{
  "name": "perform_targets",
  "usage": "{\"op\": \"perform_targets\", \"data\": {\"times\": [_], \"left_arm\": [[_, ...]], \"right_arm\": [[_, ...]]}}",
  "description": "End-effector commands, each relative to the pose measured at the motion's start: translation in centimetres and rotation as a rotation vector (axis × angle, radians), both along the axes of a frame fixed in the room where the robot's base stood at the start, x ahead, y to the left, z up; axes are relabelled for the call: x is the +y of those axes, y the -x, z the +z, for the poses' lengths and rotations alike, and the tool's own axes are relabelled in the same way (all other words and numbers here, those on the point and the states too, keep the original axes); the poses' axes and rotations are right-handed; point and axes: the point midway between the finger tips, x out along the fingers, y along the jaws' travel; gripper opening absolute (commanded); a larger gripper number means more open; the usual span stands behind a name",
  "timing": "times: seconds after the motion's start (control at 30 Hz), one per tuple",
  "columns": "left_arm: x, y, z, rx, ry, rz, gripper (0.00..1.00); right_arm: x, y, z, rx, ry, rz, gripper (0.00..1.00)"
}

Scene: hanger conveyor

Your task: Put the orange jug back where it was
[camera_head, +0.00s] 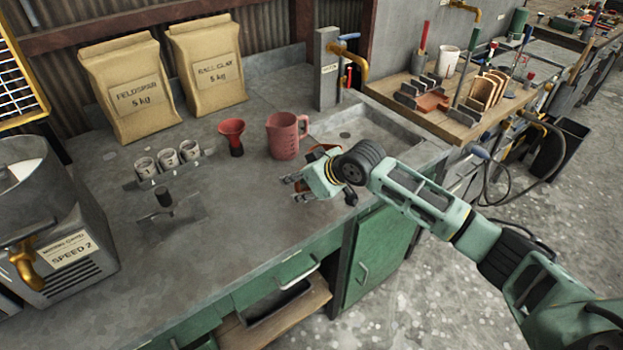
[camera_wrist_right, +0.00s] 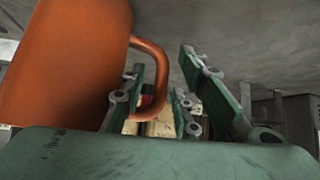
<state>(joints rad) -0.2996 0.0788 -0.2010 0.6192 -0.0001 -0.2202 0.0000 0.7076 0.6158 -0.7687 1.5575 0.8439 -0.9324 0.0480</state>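The orange jug (camera_wrist_right: 62,62) fills the left of the right wrist view. Its handle (camera_wrist_right: 157,68) curves out to the right and shows in the gap between my right fingers. In the head view only small orange parts of the jug (camera_head: 323,149) show, the rest hidden behind my right gripper (camera_head: 298,188). That gripper is over the worktop near the sink basin. Its fingers (camera_wrist_right: 165,97) are apart, on either side of the handle's visible part; I cannot tell whether they touch it. My left gripper is not in view.
A pink-red measuring jug (camera_head: 284,138) and a red funnel (camera_head: 232,136) stand close behind my right gripper. The sink (camera_head: 372,131) and brass tap (camera_head: 352,62) are behind it. Labelled cups (camera_head: 167,160) and a mixer (camera_head: 62,243) stand left. The front worktop (camera_head: 240,240) is clear.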

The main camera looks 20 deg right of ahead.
Motion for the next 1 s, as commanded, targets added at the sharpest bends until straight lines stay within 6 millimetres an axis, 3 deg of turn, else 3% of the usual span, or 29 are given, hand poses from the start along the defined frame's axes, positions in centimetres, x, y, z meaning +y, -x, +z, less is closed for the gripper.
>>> {"op": "perform_targets", "data": {"times": [0.5, 1.0], "left_arm": [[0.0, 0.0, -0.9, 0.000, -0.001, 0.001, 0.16], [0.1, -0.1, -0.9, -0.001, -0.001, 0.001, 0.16]], "right_arm": [[-3.7, 5.8, 6.6, -0.001, 0.002, -0.001, 0.29], [-4.1, 6.7, 7.7, 0.001, 0.000, -0.001, 0.29]]}}
